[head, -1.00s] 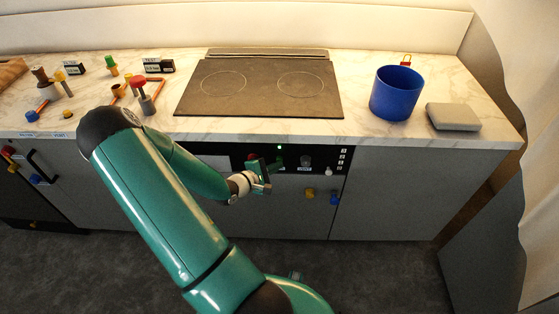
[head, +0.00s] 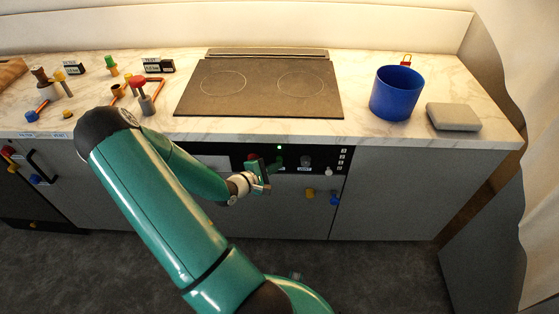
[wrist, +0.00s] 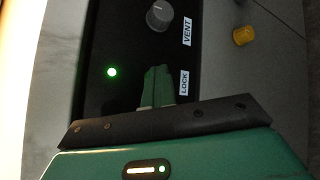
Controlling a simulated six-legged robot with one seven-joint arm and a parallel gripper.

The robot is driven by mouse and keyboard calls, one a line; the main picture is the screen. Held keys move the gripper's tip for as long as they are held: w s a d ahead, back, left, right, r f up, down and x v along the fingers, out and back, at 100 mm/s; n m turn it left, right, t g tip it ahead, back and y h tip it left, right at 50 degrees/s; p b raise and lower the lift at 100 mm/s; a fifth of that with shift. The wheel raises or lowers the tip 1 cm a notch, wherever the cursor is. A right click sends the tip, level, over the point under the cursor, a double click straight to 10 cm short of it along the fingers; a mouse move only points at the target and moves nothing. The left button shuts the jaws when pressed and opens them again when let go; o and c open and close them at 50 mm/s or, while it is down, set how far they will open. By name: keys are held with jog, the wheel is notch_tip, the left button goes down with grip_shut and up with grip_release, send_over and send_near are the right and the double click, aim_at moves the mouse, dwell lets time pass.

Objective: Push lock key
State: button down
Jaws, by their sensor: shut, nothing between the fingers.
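The black control panel (head: 322,160) is on the cabinet front below the cooktop, and it also shows in the wrist view (wrist: 112,30). The white LOCK label (wrist: 184,82) is on the panel, just right of my fingertips in the wrist view. The lock key is not visible; my fingers cover the panel beside the label. My gripper (wrist: 158,72) is shut and empty, its green fingers pointing at the panel. In the head view my gripper (head: 277,165) is at the panel, left of the grey knob. I cannot tell whether the fingertips touch anything.
A green light (wrist: 112,72) glows on the panel. A grey knob (wrist: 159,15) sits by the VENT label (wrist: 187,31). A yellow knob (wrist: 243,36) is on the cabinet face. The cooktop (head: 258,88) and blue pot (head: 396,93) are on the counter above.

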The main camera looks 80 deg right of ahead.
jog(key=a, duration=0.2)
jog(key=s+a, duration=0.1)
jog(key=a, duration=0.2)
jog(key=shift+s+a, duration=0.15)
jog(key=shift+a, duration=0.2)
dwell(0.4)
jog(key=w+a+r+m+t+y, duration=0.2)
jog(key=w+a+r+t+y, duration=0.1)
jog(key=w+a+r, duration=0.6)
jog(key=w+a+r+m+t+y, duration=0.2)
jog(key=w+a+r+y, duration=0.2)
jog(key=w+a+r, duration=0.55)
jog(key=a+r+n+t+y, duration=0.2)
jog(key=a+r, duration=0.4)
jog(key=a, duration=0.6)
jog(key=a+r+n+t+y, duration=0.1)
jog(key=a+r+t+y, duration=0.2)
jog(key=a, duration=0.9)
notch_tip(320, 180, up, 3)
jog(key=t, duration=0.3)
jog(key=shift+s+a+r+n+t+y, duration=0.2)
jog(key=shift+s+n+t+y, duration=0.1)
jog(key=shift+n+y, duration=0.1)
